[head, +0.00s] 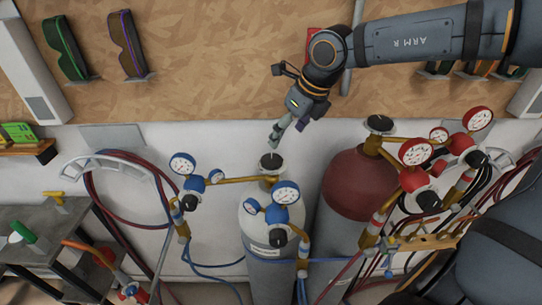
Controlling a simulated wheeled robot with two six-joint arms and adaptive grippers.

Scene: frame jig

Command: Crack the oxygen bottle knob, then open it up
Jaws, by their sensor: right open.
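The oxygen bottle (272,240) is a pale grey-white cylinder with blue-rimmed gauges, standing at the middle bottom of the head view. Its dark round knob (270,161) sits on top of the brass valve. My right gripper (285,132) hangs just above and slightly right of this knob, fingers pointing down. It is open and empty, and appears apart from the knob. My left gripper is not in view.
A red-shouldered bottle (360,184) with its own dark knob (380,124) and red gauges (415,152) stands close on the right. Blue gauges (182,164) and brass pipes crowd the oxygen valve's left. A grey cart (35,225) stands at far left. Goggles hang on the wooden board (215,60).

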